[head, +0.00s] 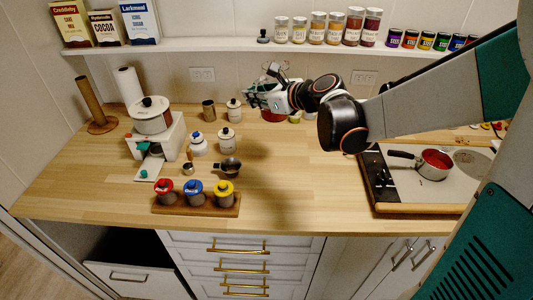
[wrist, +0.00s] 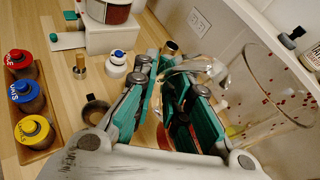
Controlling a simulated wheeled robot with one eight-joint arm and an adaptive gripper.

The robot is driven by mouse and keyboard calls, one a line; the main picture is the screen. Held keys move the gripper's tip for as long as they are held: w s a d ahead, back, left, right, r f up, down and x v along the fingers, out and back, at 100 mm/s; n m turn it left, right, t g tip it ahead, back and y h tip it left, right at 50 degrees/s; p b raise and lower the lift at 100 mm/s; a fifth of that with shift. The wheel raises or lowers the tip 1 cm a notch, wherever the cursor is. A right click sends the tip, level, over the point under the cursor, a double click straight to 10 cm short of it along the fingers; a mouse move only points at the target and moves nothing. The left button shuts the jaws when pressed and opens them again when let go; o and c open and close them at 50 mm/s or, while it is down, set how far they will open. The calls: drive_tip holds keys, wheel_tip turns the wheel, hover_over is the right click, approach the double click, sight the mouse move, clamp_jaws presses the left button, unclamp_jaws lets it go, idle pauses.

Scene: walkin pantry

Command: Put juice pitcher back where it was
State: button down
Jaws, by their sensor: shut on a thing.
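The juice pitcher (wrist: 268,95) is clear glass with small red marks. In the wrist view it is large at the right, and its curved handle reaches to between my teal fingers. My gripper (wrist: 172,82) is shut on the handle. In the head view my gripper (head: 256,97) is over the back of the wooden counter, near the wall. The pitcher is hard to make out there, as it is see-through and partly behind my gripper. I cannot tell from these views how high its base is above the counter.
A wooden counter (head: 285,195) has free room at its middle front. A white canister (head: 225,141), a metal cup (head: 209,109) and a small dark pan (head: 230,168) stand left of my gripper. A stove (head: 403,187) with a red-filled pot is right. A jar shelf (head: 225,40) runs above.

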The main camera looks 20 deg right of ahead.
wheel_tip(320, 180, down, 19)
drive_tip(key=b, duration=0.7)
drive_tip(key=shift+f, duration=0.15)
drive_tip(key=shift+f, duration=0.15)
drive_tip(key=c, duration=1.6)
unclamp_jaws()
drive_tip(key=shift+o, duration=0.2)
drive_tip(key=p+v, duration=0.3)
drive_tip(key=v, duration=0.9)
drive_tip(key=shift+r, duration=0.25)
